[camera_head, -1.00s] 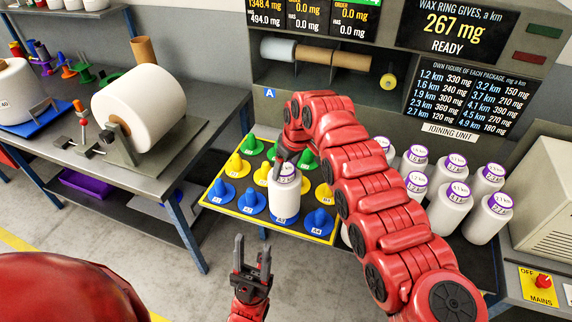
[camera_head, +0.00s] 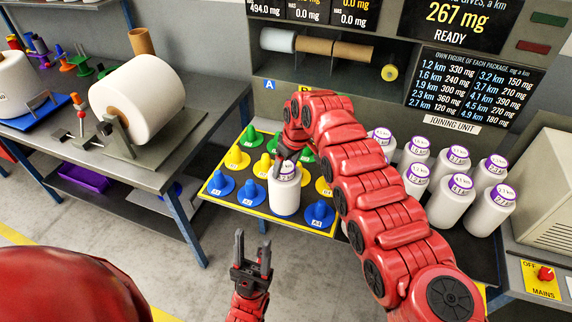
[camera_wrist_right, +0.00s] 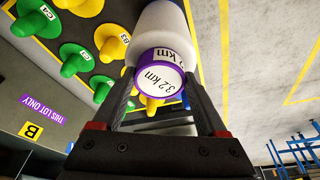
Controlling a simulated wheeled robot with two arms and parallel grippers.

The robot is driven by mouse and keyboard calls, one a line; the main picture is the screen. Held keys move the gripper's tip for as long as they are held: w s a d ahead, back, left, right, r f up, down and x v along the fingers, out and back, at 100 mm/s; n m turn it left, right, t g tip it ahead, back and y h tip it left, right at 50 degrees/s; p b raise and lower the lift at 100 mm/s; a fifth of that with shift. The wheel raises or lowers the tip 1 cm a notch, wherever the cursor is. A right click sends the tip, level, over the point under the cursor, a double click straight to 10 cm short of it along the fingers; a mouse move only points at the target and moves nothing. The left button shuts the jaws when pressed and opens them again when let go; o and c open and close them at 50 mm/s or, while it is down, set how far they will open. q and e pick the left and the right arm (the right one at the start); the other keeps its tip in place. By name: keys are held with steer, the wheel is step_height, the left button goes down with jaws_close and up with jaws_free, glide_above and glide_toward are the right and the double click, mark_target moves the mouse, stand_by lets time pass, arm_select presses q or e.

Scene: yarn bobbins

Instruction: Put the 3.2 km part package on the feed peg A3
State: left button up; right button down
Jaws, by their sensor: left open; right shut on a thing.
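The 3.2 km part package (camera_head: 285,193) is a white bobbin with a purple-rimmed top, upright over the blue front row of the peg board. Its label reads 3.2 km in the right wrist view (camera_wrist_right: 163,82). My right gripper (camera_head: 289,158) is shut on its top end from above. The package stands between blue pegs A2 (camera_head: 251,196) and A4 (camera_head: 319,214), where it hides feed peg A3. I cannot tell whether its base touches the board. My left gripper (camera_head: 252,252) is open and empty in front of the board, fingers pointing up.
The peg board (camera_head: 232,208) also has yellow and green pegs close behind the package. Several white packages with purple rims (camera_head: 449,195) stand to the right, beyond my right arm. A bench (camera_head: 150,176) with a large white roll (camera_head: 137,104) is at left.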

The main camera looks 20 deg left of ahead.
steer(key=shift+f, duration=0.2)
jaws_free()
steer(key=shift+r, duration=0.1)
steer(key=shift+d+r+b, duration=0.1)
steer(key=shift+r+b, duration=0.05)
steer(key=shift+b, duration=0.2)
steer(key=b+v, duration=0.4)
steer(key=v, duration=1.3)
steer(key=shift+s+d, duration=0.1)
steer(key=shift+s, duration=0.05)
